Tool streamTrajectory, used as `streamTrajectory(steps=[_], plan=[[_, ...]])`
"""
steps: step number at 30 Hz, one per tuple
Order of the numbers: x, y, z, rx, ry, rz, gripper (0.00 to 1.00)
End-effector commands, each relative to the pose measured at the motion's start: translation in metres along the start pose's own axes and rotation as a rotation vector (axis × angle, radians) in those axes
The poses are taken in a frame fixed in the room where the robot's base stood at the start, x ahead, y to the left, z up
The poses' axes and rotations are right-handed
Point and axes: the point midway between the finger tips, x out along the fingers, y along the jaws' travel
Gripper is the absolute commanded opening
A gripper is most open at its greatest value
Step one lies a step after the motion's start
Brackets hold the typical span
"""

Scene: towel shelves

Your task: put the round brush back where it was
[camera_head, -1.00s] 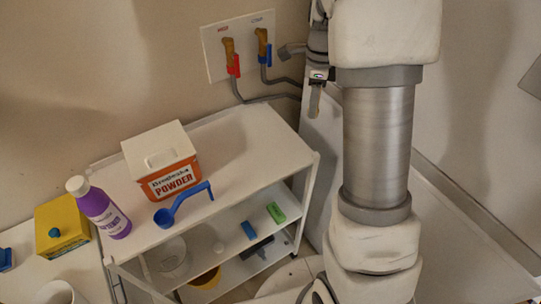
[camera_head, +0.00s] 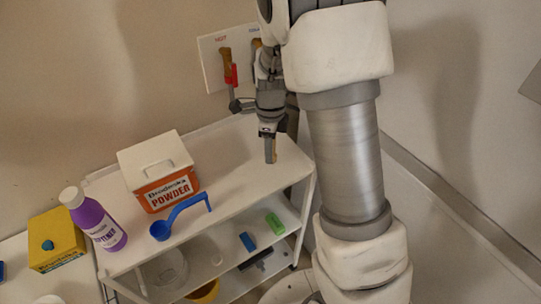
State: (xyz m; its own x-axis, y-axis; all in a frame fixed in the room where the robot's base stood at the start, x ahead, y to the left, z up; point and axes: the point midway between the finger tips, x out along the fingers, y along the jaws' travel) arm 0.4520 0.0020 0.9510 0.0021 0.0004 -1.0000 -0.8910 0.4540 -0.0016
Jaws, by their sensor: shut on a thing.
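My gripper (camera_head: 269,153) points down over the right end of the top shelf (camera_head: 235,150), to the right of the powder box. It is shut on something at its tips. The held thing is too small and too covered by the fingers to make out; I take it to be the round brush. I cannot tell whether the tips touch the shelf. No other round brush can be picked out.
A powder box (camera_head: 160,172), a blue scoop (camera_head: 180,215) and a purple bottle (camera_head: 97,220) stand on the top shelf. A yellow box (camera_head: 57,240) is at left. Blue (camera_head: 247,242) and green (camera_head: 275,223) blocks lie below. Taps (camera_head: 227,65) are behind.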

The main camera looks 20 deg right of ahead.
Motion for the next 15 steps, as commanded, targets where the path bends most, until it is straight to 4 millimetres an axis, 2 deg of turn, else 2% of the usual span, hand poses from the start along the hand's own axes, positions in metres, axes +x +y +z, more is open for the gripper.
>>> streamTrajectory(steps=[1, 4, 15], plan=[[0.01, 0.001, -0.001, 0.001, 0.002, 0.005, 0.0], [0.023, 0.001, -0.001, 0.001, 0.001, 0.004, 0.0], [0.028, 0.0, 0.0, 0.0, 0.0, 0.001, 0.0]])
